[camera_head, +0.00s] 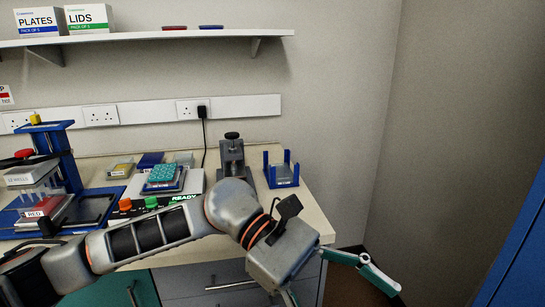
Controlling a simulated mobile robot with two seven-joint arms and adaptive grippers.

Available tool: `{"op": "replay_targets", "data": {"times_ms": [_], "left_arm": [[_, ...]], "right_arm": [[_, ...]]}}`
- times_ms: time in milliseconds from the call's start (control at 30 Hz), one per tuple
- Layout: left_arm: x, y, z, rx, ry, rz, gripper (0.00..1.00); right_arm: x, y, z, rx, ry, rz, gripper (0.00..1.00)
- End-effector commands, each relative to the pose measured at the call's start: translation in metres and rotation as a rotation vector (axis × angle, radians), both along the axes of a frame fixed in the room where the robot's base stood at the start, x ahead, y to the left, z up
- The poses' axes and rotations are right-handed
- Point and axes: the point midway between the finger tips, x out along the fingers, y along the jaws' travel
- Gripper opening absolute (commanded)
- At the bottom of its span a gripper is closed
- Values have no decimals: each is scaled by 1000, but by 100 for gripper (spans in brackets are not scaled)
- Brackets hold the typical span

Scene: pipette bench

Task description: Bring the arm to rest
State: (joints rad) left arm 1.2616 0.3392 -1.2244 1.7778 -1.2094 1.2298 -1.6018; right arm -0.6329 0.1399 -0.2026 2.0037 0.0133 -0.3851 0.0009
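My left arm comes in from the left and reaches across the front of the bench. My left gripper (345,296) is past the bench's front right corner, over the floor. One green-tipped finger points right and down; the other is mostly cut off by the bottom edge. The fingers are spread wide with nothing seen between them. My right gripper is not in view.
The bench (310,215) holds a blue press-like stand (65,165), a device with a teal well plate (163,176), a grey clamp-like device (232,155) and a blue holder (282,175). A shelf (150,38) carries boxes. A blue panel (520,260) stands at right.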

Motion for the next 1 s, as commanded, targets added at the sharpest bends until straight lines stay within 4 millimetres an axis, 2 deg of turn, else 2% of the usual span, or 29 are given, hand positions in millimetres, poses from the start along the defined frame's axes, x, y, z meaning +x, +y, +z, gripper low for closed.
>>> {"op": "replay_targets", "data": {"times_ms": [100, 267, 400, 567, 667, 767, 867, 900, 967, 1000], "left_arm": [[-3, -15, 21, -98, 256, 93, 76], [15, -22, 47, -209, 620, 219, 76], [47, -13, 56, -293, 957, 327, 76], [94, 11, 44, -381, 1358, 442, 76], [123, 34, 21, -435, 1617, 510, 76], [149, 61, -12, -489, 1875, 572, 76], [167, 92, -58, -549, 2135, 631, 76], [172, 105, -79, -576, 2239, 654, 76], [176, 126, -112, -617, 2396, 685, 76], [176, 140, -136, -647, 2499, 704, 76]], "right_arm": [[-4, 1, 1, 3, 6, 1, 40], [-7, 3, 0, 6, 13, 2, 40], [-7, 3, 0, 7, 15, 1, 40], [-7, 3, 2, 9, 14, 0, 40], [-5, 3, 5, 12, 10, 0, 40], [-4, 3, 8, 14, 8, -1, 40], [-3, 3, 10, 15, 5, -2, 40], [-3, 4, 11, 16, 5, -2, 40], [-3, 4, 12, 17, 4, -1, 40], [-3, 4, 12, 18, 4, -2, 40]]}}
